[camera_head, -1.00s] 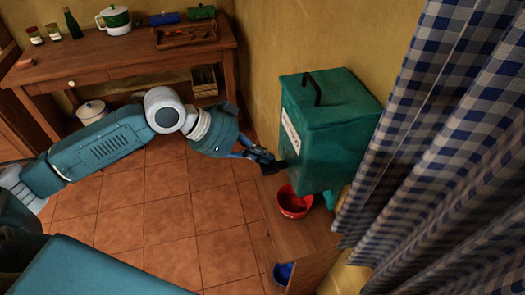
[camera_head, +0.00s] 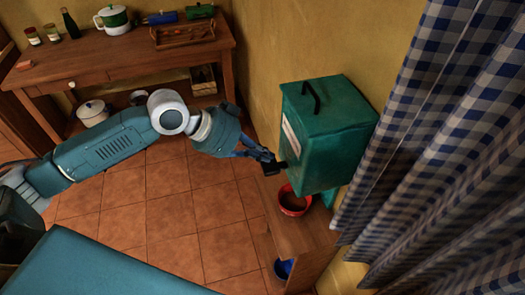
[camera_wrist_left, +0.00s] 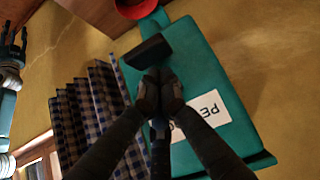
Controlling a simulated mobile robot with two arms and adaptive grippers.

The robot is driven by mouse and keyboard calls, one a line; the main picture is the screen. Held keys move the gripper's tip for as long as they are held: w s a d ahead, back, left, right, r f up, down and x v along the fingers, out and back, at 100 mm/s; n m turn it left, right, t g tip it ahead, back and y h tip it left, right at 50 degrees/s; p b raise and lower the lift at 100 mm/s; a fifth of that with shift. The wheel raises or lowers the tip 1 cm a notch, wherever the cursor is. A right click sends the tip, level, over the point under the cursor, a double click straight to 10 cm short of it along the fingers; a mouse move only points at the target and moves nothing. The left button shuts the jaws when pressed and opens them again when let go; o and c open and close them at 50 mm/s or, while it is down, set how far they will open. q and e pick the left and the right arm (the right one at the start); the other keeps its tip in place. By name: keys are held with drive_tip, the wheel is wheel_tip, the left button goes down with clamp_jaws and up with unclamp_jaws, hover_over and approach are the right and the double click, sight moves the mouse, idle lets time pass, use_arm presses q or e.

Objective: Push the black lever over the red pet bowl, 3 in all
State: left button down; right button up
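The teal dispenser (camera_head: 335,140) hangs at the wall, with a small black lever (camera_head: 282,166) low on its front. The lever also shows as a dark block in the left wrist view (camera_wrist_left: 148,52). The red pet bowl (camera_head: 294,204) stands on a wooden surface below it, with brown contents inside; its edge shows in the left wrist view (camera_wrist_left: 136,8). My left gripper (camera_head: 272,166) is at the lever, its fingers together with nothing seen between them; whether they touch the lever is unclear. My right gripper (camera_wrist_left: 14,36) appears at the left wrist view's edge, fingers apart and empty.
A blue checked curtain (camera_head: 430,150) hangs close right of the dispenser. A blue bowl (camera_head: 284,269) sits low under the wooden counter (camera_head: 306,236). A wooden table (camera_head: 120,62) with jars, a pot and a tray stands at the back left. The tiled floor is open.

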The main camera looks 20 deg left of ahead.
use_arm(q)
drive_tip(key=b+v, duration=0.3)
drive_tip(key=v, duration=0.6)
drive_tip(key=shift+a, duration=0.25)
drive_tip(key=shift+s+r, duration=0.1)
